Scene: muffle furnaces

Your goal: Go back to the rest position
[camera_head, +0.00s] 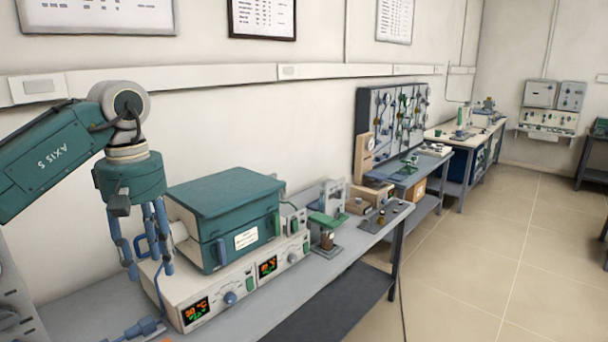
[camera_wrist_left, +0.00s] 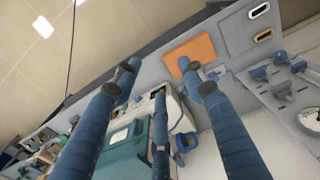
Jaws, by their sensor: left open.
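My left gripper (camera_head: 147,272) hangs from the green arm at the left of the head view, fingers pointing down. It is open and empty, in front of the left end of a green muffle furnace (camera_head: 225,216). I cannot tell the exact gap between them. The furnace's lid is down, and it sits on a white control unit with lit displays (camera_head: 196,312). In the left wrist view the blue fingers (camera_wrist_left: 157,85) are spread apart with nothing between them. The furnace also shows there, partly behind the fingers (camera_wrist_left: 120,150). My right gripper does not show.
The grey bench (camera_head: 330,268) runs away to the right with small apparatus (camera_head: 328,215) on it. A dark pegboard (camera_head: 392,120) and more benches stand beyond. An orange panel (camera_wrist_left: 195,52) shows in the left wrist view. The tiled floor (camera_head: 470,270) at the right is clear.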

